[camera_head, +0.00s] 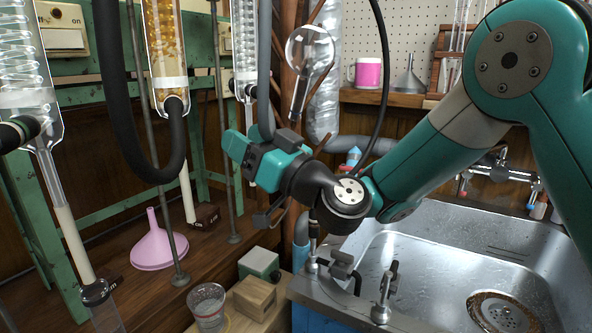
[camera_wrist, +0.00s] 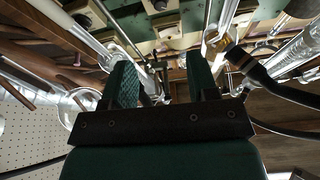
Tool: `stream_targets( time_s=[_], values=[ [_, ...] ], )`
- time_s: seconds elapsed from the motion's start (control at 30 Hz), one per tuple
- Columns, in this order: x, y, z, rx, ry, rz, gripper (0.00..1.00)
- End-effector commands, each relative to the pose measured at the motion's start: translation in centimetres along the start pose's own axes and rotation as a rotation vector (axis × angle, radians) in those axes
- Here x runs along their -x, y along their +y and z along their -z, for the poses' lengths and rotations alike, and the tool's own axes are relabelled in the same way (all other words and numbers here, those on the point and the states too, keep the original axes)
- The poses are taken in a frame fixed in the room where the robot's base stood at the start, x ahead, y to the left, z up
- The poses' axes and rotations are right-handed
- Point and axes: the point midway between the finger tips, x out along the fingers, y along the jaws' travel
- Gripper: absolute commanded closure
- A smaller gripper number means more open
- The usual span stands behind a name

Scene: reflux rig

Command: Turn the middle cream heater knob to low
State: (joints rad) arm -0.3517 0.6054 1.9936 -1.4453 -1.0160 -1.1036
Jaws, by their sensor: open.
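My gripper (camera_head: 238,150) is in the middle of the head view, pointing left toward the green rig frame. In the wrist view my gripper (camera_wrist: 162,78) shows two teal fingers spread apart with nothing held between them. A cream heater box (camera_wrist: 168,27) lies beyond the fingertips near the top of the wrist view, apart from them. I cannot tell for sure that it is the middle one, and its knob setting is too small to read. Another cream box (camera_head: 62,38) marked "on" is at the top left of the head view.
Glass condensers, one with amber contents (camera_head: 164,45), and a dark hose (camera_head: 140,160) hang left of my gripper. A pink funnel (camera_head: 158,246), a glass beaker (camera_head: 207,303) and a wooden block (camera_head: 255,297) stand below. A metal sink (camera_head: 440,265) is at the right.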

Motion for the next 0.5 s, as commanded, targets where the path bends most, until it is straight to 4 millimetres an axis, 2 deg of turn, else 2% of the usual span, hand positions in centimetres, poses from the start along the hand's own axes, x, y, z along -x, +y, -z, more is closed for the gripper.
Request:
stream_targets(
  time_s=[0.03,0.17,0.2,0.5],
  values=[
    [0.8,0.1,-0.6,0.001,0.001,-0.002,0.46],
    [2.1,0.0,-0.5,0.001,0.001,0.000,0.46],
    [1.4,-0.8,1.2,0.000,-0.018,0.026,0.46],
    [1.6,-4.9,4.5,-0.029,-0.207,0.180,0.46]
  ],
)
